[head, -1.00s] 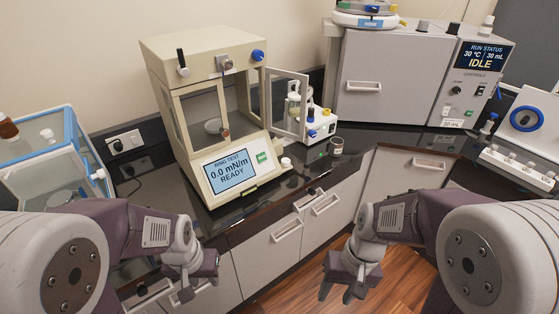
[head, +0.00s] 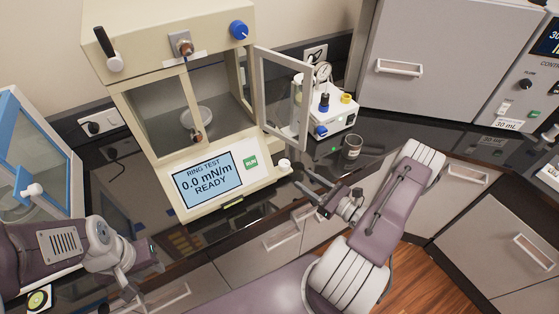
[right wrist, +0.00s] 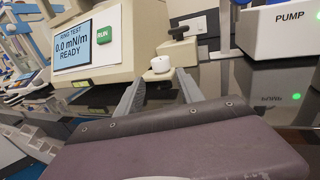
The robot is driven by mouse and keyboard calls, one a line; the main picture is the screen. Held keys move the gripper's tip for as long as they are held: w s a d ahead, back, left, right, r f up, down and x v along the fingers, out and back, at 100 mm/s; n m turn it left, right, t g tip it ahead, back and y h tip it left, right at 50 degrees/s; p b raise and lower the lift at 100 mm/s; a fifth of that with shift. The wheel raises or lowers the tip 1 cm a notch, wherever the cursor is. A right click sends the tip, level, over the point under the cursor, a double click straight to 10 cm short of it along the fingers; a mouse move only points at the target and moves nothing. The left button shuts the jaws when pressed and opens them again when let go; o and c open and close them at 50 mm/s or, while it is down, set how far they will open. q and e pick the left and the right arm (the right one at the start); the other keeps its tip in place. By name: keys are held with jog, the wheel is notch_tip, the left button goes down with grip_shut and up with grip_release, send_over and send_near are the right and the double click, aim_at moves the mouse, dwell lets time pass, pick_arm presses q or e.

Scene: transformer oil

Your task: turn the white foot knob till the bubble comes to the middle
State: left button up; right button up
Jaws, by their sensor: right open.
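The white foot knob (head: 284,166) is at the front right corner of the cream ring tester (head: 226,168). It also shows in the right wrist view (right wrist: 160,65), just beyond and between my fingertips. My right gripper (head: 308,184) is open and empty, its fingers pointing at the knob with a small gap. A small yellow-green strip (head: 234,204) shows on the tester's front base, perhaps the level; its bubble is too small to read. A round yellow-green disc (head: 38,299) shows at lower left; I cannot tell its bubble's place. My left gripper (head: 142,268) is by the counter's front edge, fingers unclear.
The tester's glass door (head: 282,98) stands open above the knob. A pump box (head: 328,114) and a small beaker (head: 353,147) stand to the right on the dark counter. A glass case (head: 38,155) is at left. Drawers with handles (head: 300,232) lie below.

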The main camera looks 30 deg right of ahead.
aim_at(289, 168)
jog(key=shift+s+r, duration=0.35)
jog(key=shift+s, duration=0.2)
jog(key=shift+a, duration=0.25)
jog(key=w, duration=0.1)
jog(key=w+p, duration=0.1)
jog(key=w, duration=0.3)
jog(key=shift+w+a+f, duration=0.25)
jog(key=shift+a+f, duration=0.05)
jog(key=shift+a, duration=0.1)
jog(key=x, duration=0.1)
jog(key=p+x, duration=0.1)
jog(key=shift+w+a+r, duration=0.15)
jog(key=shift+w+a, duration=0.1)
jog(key=shift+a, duration=0.1)
jog(key=shift+w+a, duration=0.25)
jog(key=shift+w, duration=0.3)
jog(key=shift+w+d, duration=0.15)
grip_shut()
pick_arm(q)
jog(key=shift+a+r, duration=0.15)
jog(key=shift+r, duration=0.8)
